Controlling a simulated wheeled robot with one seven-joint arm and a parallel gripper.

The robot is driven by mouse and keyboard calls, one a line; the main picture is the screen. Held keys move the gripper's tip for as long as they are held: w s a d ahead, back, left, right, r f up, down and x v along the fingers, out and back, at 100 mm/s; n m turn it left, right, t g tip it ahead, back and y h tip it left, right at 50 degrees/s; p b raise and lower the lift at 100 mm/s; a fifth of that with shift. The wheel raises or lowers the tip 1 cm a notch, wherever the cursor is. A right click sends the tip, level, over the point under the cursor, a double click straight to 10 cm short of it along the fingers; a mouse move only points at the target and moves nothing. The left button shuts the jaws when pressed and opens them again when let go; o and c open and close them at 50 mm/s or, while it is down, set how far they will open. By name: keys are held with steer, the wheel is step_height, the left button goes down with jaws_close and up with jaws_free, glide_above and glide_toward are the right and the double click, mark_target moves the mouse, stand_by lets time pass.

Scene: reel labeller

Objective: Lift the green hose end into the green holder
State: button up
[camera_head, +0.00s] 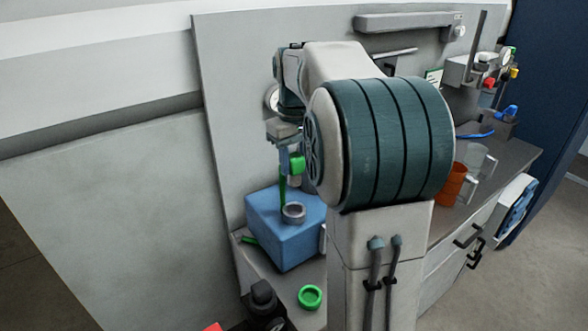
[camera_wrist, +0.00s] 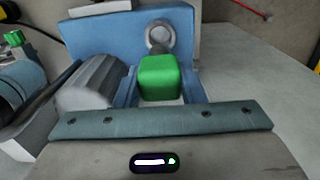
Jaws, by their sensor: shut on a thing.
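The green hose end (camera_head: 297,164) is a bright green block above the blue box, with a green strip (camera_head: 283,190) below it reaching down toward the box. In the wrist view the green hose end (camera_wrist: 160,78) sits between the two fingers of my gripper (camera_wrist: 161,92). My gripper (camera_head: 291,158) is shut on it, raised over the box in the head view. A small green part (camera_head: 508,52) shows among coloured fittings at the back right; I cannot tell whether it is the green holder.
The blue box (camera_head: 278,235) with a grey ring (camera_head: 293,213) on top stands below my gripper. A green ring (camera_head: 310,297) lies in front. A grey panel (camera_head: 232,100) rises behind.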

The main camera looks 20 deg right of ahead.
mark_target(294, 156)
steer(key=shift+r+p, duration=2.6)
steer(key=shift+r, duration=0.55)
steer(key=shift+f, duration=0.1)
